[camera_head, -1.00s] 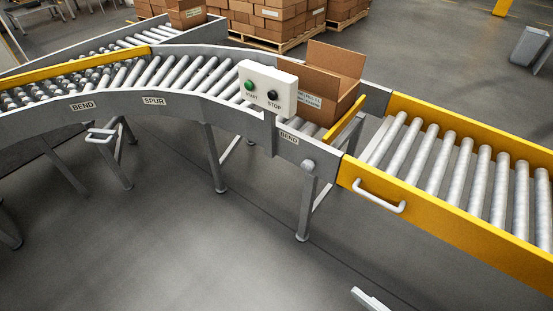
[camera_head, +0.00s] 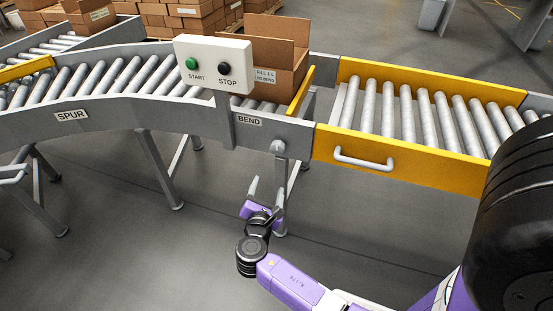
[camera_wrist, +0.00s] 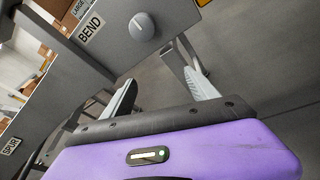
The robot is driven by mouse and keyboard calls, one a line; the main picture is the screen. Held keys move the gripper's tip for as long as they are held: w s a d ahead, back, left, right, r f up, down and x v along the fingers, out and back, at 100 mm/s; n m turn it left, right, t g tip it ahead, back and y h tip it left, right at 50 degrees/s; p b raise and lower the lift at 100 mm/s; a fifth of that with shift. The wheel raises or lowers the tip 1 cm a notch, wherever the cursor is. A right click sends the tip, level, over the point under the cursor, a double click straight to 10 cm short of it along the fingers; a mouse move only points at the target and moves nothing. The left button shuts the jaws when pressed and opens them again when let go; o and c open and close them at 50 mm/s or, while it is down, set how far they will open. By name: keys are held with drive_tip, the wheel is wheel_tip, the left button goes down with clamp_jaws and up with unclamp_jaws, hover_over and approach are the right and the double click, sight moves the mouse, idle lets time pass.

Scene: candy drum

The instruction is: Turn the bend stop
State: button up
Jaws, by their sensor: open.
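The bend stop's round grey knob (camera_head: 279,147) sits on the conveyor's side rail just under the BEND label (camera_head: 249,120). It also shows in the wrist view as a grey knob (camera_wrist: 141,27) beside the BEND label. A yellow stop bar (camera_head: 302,90) stands across the rollers above it, at the box's right end. My gripper (camera_head: 266,190) is below the knob, with its fingers pointing up. In the wrist view my gripper (camera_wrist: 160,76) has its two fingers apart with nothing between them, and the knob lies beyond the fingertips, not touched.
A white control box (camera_head: 212,62) with a green START and a black STOP button stands above the rail. An open cardboard box (camera_head: 265,55) is behind it. A yellow roller section (camera_head: 410,165) with a white handle is to the right. A conveyor leg (camera_head: 280,195) stands near my gripper.

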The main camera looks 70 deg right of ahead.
sight(277, 151)
drive_tip(key=d+r+g+h, duration=0.1)
drive_tip(key=d, duration=0.3)
drive_tip(key=w+d+r+g+h+b, duration=0.1)
drive_tip(key=d+r, duration=0.1)
drive_tip(key=d, duration=0.2)
drive_tip(key=w+d+r+g+h+b, duration=0.1)
drive_tip(key=d, duration=0.3)
drive_tip(key=shift+w+d+r, duration=0.1)
drive_tip(key=shift+d+r, duration=0.2)
drive_tip(key=shift+r, duration=0.1)
drive_tip(key=c, duration=1.4)
drive_tip(key=shift+o, duration=0.2)
